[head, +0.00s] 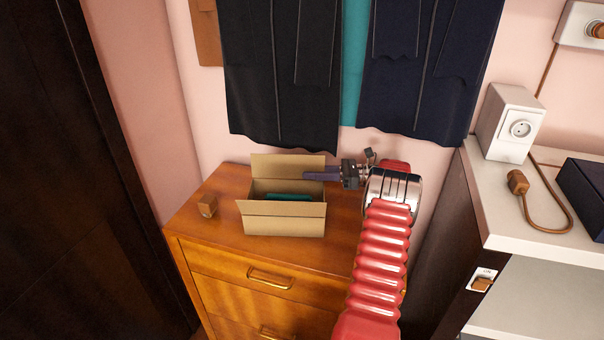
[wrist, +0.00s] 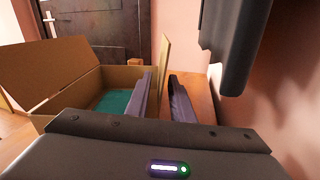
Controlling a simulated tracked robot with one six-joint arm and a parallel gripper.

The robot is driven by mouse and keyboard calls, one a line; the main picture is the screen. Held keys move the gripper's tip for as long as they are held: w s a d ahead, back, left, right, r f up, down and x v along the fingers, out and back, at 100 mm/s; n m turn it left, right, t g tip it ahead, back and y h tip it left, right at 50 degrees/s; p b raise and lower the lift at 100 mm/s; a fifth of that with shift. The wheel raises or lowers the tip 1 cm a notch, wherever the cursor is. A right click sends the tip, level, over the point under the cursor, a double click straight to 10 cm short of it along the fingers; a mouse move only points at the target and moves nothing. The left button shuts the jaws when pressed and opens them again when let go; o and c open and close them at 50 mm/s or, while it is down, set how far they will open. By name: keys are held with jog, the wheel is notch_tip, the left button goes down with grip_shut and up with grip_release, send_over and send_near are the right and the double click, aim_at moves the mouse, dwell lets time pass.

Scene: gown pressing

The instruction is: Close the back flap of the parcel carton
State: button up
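The parcel carton (head: 284,226) stands open on the wooden dresser, with a teal item (head: 290,197) inside. Its back flap (head: 288,167) stands nearly upright. Its front flap (head: 280,209) leans outward. My gripper (head: 306,173) reaches in from the right at the carton's back right corner and overlaps the flap's lower right part. In the wrist view the two fingers (wrist: 168,95) are apart, and the back flap (wrist: 165,58) shows edge-on between them, near the tips. The left finger is on the carton's inner side, the right finger behind the flap. Contact cannot be made out.
Dark garments (head: 290,80) hang just above and behind the carton. A small wooden block (head: 207,206) sits on the dresser (head: 200,240) to the left. A white counter (head: 500,215) with a socket box (head: 508,122) stands right. Bare dresser top surrounds the carton's left side.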

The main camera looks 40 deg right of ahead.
jog(key=v, duration=0.9)
jog(key=shift+c, duration=0.5)
